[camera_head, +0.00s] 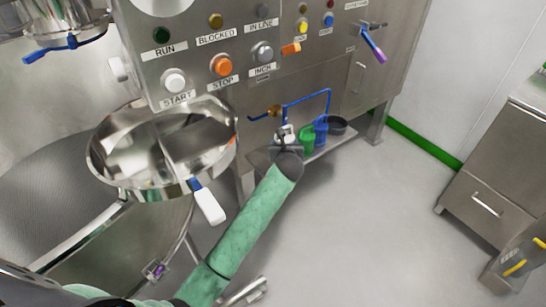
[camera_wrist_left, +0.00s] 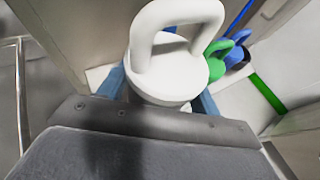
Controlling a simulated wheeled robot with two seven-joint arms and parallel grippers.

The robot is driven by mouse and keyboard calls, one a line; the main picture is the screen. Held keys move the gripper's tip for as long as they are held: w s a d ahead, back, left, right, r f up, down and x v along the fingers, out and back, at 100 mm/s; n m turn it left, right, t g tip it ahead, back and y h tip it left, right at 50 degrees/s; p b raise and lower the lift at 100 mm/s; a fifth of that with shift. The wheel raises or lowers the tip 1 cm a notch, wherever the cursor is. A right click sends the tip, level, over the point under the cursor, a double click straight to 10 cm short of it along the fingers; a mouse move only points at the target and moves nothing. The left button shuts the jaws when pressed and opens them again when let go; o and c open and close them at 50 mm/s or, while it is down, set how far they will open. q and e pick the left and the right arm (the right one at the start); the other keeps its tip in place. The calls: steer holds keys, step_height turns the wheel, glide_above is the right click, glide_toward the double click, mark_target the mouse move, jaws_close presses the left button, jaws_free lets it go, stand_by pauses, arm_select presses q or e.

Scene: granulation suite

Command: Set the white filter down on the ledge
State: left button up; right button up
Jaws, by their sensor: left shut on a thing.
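The white filter (camera_wrist_left: 168,72), a round body with a thick loop handle, is between the blue fingers of my left gripper (camera_wrist_left: 160,98), which is shut on it. In the head view only a small part of the white filter (camera_head: 289,131) shows past my left gripper (camera_head: 287,142); the rest is hidden. The filter is upright at the left part of the metal ledge (camera_head: 326,145), beside the green filter. I cannot tell whether its base touches the ledge. My right gripper is not in view.
On the ledge stand a green filter (camera_head: 308,136), a blue filter (camera_head: 321,128) and a dark one (camera_head: 338,125). A blue pipe (camera_head: 328,101) runs just above. A steel bowl (camera_head: 160,150) with a white-handled lever is left of my arm.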

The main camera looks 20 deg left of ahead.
arm_select(q)
steer(key=a+f, duration=0.2)
steer(key=a, duration=0.1)
steer(key=s+a+f, duration=0.1)
steer(key=a, duration=0.1)
steer(key=shift+f+b, duration=0.4)
steer(key=shift+f, duration=1.55)
steer(key=o, duration=1.1)
steer(key=shift+f, duration=0.15)
steer(key=shift+c, duration=0.2)
